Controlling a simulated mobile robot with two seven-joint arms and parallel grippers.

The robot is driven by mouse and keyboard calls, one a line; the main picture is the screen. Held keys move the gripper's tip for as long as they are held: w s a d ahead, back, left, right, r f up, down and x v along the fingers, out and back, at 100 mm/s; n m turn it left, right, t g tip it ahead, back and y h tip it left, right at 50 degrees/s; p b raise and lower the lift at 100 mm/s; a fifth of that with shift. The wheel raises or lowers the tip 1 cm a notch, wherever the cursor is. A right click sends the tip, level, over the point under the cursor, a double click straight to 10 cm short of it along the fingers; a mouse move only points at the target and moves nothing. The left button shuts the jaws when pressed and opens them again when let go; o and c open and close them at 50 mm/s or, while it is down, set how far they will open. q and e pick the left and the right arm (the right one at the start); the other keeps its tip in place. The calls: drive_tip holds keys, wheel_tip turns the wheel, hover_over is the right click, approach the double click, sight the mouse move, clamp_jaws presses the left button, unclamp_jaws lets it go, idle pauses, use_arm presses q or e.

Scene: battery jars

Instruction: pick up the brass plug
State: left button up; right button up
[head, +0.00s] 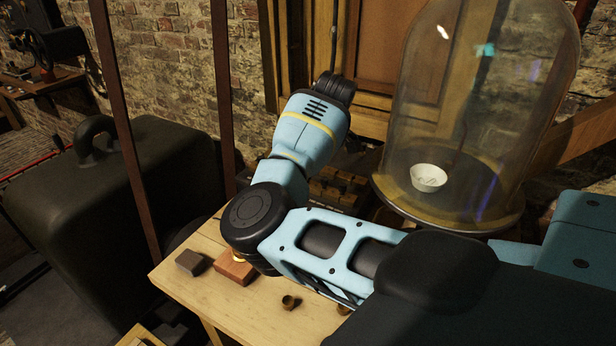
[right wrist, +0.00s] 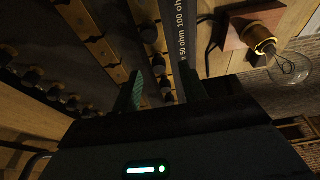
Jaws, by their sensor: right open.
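In the right wrist view, my right gripper (right wrist: 162,88) is open over a dark box with brass blocks (right wrist: 102,50). A row of dark-knobbed plugs (right wrist: 158,65) runs up between and beyond the fingertips. Their brass parts are mostly hidden, and I cannot tell which is the brass plug or whether a finger touches one. In the head view, part of the box (head: 338,190) shows behind my right arm, which hides much of it. The right gripper's fingers are not visible there. My left gripper is in neither view.
A light bulb (right wrist: 290,68) on a wooden base stands right of the gripper in the wrist view. A glass bell jar (head: 480,120) stands over a white cup (head: 428,178). A dark block (head: 192,262) and a small brass piece (head: 290,302) sit on the wooden table (head: 225,305).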

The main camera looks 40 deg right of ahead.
drive_tip(key=shift+x, duration=1.45)
drive_tip(key=shift+c, duration=0.2)
drive_tip(key=c, duration=0.7)
clamp_jaws()
wheel_tip(320, 180, up, 10)
drive_tip(key=shift+s+d, duration=0.1)
